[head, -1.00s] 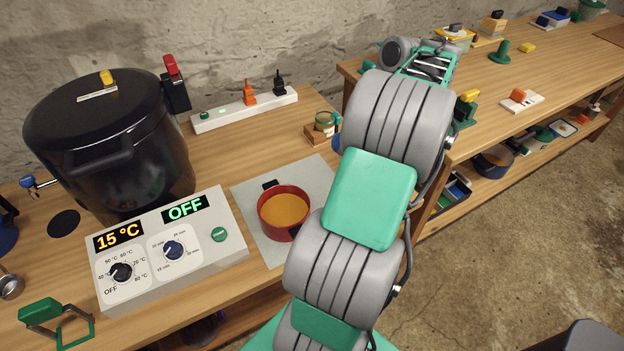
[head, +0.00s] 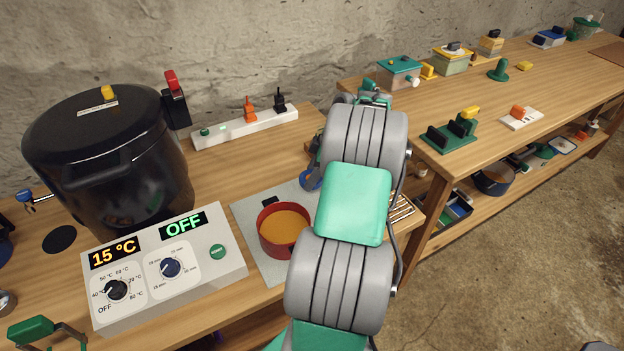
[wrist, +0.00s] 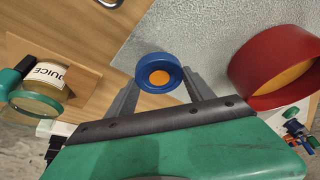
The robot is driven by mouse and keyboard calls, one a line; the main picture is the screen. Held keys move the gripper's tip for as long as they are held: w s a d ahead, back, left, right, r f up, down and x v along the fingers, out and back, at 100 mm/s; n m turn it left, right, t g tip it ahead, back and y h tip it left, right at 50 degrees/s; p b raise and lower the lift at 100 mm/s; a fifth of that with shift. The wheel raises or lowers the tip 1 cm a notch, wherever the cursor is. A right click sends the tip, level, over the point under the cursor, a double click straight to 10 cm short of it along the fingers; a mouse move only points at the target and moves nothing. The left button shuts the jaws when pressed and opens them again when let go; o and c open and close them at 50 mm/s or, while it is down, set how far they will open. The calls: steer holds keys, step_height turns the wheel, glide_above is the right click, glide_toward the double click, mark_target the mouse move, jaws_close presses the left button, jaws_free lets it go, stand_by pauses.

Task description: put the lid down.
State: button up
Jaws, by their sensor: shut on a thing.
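The lid (wrist: 148,84) is a small blue disc with a raised rim and an orange centre in the wrist view. My gripper (wrist: 160,76) is shut on it, with one grey finger on each side. In the head view a blue piece, apparently this lid (head: 308,181), shows just left of my arm near the back right of the grey mat. Whether the lid touches the surface below I cannot tell.
A red pot (head: 268,240) of orange liquid stands on the grey mat (head: 246,210). In the wrist view a jar labelled JUICE (wrist: 48,76) is by a wooden block (wrist: 84,78). A black canner (head: 110,160), control box (head: 215,270) and power strip (head: 225,130) are left.

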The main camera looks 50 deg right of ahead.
steer(key=shift+f, duration=1.25)
steer(key=o, duration=1.6)
steer(key=shift+c, duration=0.2)
steer(key=shift+r, duration=0.15)
